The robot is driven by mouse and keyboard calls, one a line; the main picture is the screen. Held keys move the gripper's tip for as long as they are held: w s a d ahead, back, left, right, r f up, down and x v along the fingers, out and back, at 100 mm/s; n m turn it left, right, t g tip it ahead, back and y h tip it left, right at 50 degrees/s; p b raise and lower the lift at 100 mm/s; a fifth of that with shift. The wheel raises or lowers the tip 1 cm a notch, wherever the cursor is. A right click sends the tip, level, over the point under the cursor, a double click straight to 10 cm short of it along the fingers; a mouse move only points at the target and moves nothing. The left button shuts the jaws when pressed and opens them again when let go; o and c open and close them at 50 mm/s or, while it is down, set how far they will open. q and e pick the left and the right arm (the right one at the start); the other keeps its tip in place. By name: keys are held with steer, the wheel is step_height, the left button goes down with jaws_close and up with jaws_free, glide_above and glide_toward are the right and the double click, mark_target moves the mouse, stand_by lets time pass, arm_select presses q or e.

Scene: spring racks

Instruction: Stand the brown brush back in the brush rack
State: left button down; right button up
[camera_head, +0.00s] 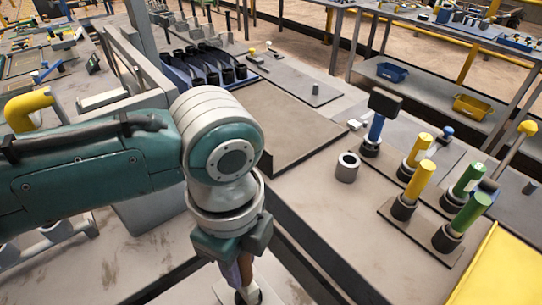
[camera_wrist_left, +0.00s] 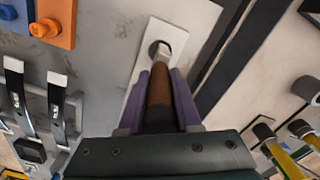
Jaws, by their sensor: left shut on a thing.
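My left gripper (camera_head: 238,270) points down at the bottom of the head view. In the left wrist view its two purple fingers (camera_wrist_left: 160,78) are shut on the brown brush (camera_wrist_left: 158,96), which has a brown middle, a dark lower part and a pale tip. The brush also shows in the head view (camera_head: 246,271), partly hidden by the gripper. The brush's pale end lies over the dark round hole of a pale plate (camera_wrist_left: 186,38), which seems to be the brush rack. I cannot tell whether the end is inside the hole. My right gripper is not in view.
A metal ring (camera_head: 347,167) and holders with yellow handles (camera_head: 420,180) and green handles (camera_head: 468,212) stand to the right. Black curved tools (camera_wrist_left: 58,105) and an orange block (camera_wrist_left: 58,20) lie left in the wrist view. A brown mat (camera_head: 290,120) is clear.

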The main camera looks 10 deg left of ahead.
arm_select(q)
steer(key=shift+f+b, duration=2.65)
steer(key=shift+f, duration=0.7)
steer(key=shift+c, duration=0.2)
jaws_free()
stand_by(0.4)
steer(key=shift+r, duration=0.15)
step_height(320, 180, up, 7)
steer(key=p, duration=0.7)
steer(key=shift+p, duration=0.3)
steer(key=shift+s, duration=0.1)
